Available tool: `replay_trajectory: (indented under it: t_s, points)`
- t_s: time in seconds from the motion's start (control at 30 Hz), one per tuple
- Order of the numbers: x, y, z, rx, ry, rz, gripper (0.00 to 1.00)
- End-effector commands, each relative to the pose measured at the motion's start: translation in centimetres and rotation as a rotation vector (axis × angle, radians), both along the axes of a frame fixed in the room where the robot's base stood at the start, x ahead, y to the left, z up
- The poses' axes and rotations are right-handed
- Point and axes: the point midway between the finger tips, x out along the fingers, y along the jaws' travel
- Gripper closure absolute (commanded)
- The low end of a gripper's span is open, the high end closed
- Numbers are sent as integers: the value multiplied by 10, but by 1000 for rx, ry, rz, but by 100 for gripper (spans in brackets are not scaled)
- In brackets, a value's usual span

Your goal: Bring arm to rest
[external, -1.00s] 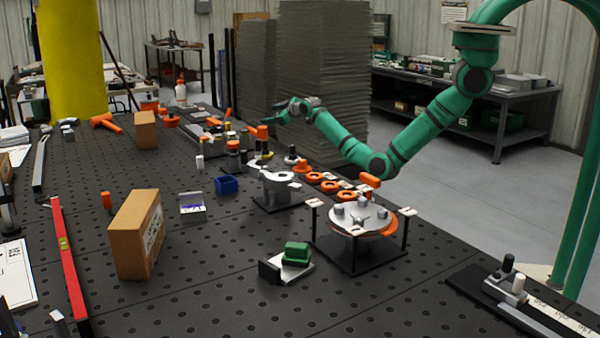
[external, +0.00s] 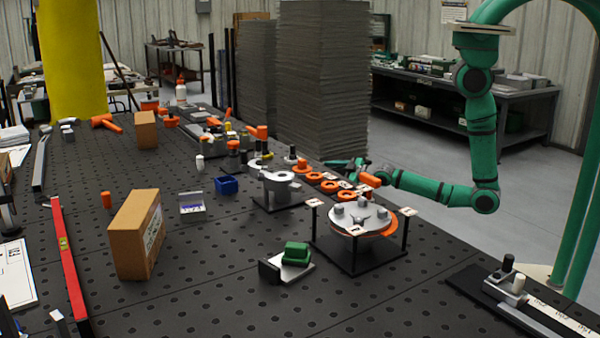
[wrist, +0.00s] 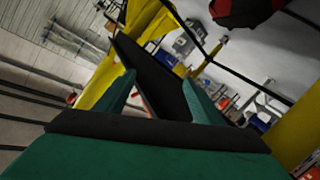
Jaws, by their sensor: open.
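My green arm (external: 482,140) hangs down on the right side of the external view, bends at a low elbow and reaches left to the table's far right edge. My gripper (external: 343,163) is at the end of it, behind the orange rings, small and partly hidden by things on the table. In the wrist view my gripper (wrist: 160,90) shows two green fingers spread apart with nothing between them. Whether it touches anything on the table cannot be told from the external view.
Orange rings (external: 330,187) and a grey fixture on a black stand (external: 358,217) sit near the arm. Stacked grey sheets (external: 323,100) stand behind.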

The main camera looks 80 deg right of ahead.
Motion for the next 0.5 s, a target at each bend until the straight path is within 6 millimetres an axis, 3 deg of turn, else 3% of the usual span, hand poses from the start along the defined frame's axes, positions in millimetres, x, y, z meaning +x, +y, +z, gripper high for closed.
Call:
replay_trajectory:
  t_s: [0.03, 0.2, 0.5]
  points:
    - [-20, 11, -7, 12, 6, 19, 38]
    - [-77, 47, -15, 67, 0, 77, 38]
    - [-177, 107, -6, 202, -6, 161, 38]
